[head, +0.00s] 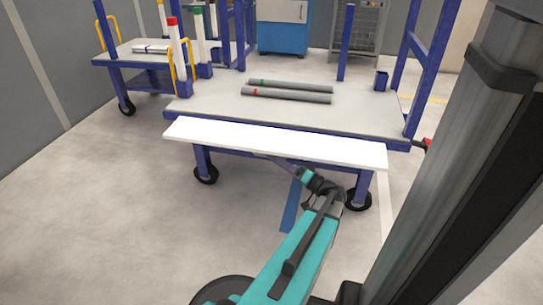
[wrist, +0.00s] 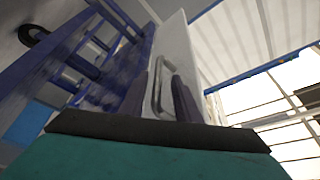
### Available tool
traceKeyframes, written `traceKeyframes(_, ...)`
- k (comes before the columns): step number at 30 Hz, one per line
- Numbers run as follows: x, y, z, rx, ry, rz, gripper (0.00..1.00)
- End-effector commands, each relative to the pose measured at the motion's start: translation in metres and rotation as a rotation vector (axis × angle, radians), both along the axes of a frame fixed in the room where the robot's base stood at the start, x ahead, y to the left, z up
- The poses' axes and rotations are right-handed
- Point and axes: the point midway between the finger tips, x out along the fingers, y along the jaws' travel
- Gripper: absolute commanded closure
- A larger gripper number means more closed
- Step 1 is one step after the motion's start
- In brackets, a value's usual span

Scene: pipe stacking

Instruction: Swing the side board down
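The side board (head: 275,142) is a long white panel along the near side of the blue-framed cart, just below its deck level. Its exact tilt is hard to judge. In the wrist view the board (wrist: 178,45) shows as a pale panel with a silver loop handle (wrist: 158,92). My gripper (head: 323,186) is below the board's near edge, right of its middle. In the wrist view the two dark fingers of my gripper (wrist: 171,92) stand apart on either side of the handle. I cannot tell if they touch it. The handle is hidden in the head view.
Two grey pipes (head: 287,92) lie on the cart deck (head: 215,100). Blue posts (head: 418,70) rise at its corners. A smaller cart (head: 120,58) and a blue cabinet (head: 283,38) stand behind. The floor in front at left is clear.

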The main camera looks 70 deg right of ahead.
Motion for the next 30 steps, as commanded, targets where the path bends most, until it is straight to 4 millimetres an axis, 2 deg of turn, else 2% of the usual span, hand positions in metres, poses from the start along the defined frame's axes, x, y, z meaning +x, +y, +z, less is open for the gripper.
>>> traceKeyframes(18, -0.084, 0.018, -0.02, 0.002, -0.001, -0.002, 0.7)
traceKeyframes(24, -0.101, 0.022, -0.026, 0.001, 0.001, 0.0, 0.7)
traceKeyframes(30, -0.108, 0.025, -0.029, 0.0, 0.0, 0.0, 0.7)
